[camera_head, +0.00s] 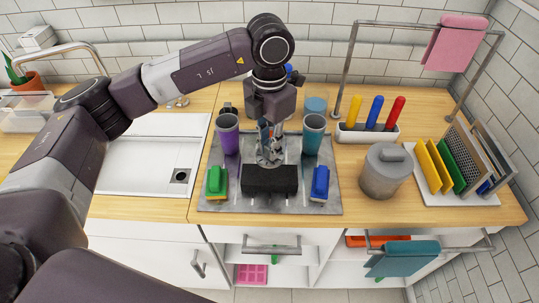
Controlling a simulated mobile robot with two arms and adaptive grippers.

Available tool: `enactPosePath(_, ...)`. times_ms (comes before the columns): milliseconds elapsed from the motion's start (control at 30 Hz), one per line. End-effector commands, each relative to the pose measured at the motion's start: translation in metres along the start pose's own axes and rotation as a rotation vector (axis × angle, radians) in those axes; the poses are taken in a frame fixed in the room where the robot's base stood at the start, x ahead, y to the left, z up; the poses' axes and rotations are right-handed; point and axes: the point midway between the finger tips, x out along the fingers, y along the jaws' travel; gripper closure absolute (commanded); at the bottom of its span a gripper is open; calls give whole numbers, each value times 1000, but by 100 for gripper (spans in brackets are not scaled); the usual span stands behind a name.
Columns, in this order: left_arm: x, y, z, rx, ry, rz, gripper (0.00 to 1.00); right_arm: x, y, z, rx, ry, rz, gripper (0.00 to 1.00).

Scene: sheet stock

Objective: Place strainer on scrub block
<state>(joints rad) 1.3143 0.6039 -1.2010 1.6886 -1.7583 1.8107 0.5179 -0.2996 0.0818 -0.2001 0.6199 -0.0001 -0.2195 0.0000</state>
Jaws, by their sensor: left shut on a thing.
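My left gripper (271,138) points down over the grey tray mat, between a purple cup (228,135) and a teal cup (314,134). It is shut on a small metallic piece that looks like the strainer (270,156), partly hidden by the fingers. A black block (270,180), which looks like the scrub block, lies on the mat just in front of the strainer. From this angle I cannot tell whether the strainer touches the block or the mat. My right gripper is not in view.
A green brush (216,181) and a blue brush (320,183) flank the block on the mat (330,203). A grey lidded pot (386,172), a rack of coloured boards (463,196) and a holder with colourful handles (367,133) stand right. The sink (140,165) is left.

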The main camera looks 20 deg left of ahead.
Motion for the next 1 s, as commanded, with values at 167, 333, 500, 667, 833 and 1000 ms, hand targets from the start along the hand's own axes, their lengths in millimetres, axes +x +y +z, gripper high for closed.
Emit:
enactPosePath(167,12,0,0,-1,1,-1,100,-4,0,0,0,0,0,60)
enactPosePath(333,33,0,-1,-1,5,-1,100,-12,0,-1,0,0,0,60)
enactPosePath(500,51,0,0,0,0,0,100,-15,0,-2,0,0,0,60)
enactPosePath(667,52,0,0,0,-1,0,100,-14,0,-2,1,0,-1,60)
enactPosePath(833,56,0,0,0,0,0,100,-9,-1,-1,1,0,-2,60)
enactPosePath(1000,55,0,0,0,0,0,68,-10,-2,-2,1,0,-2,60)
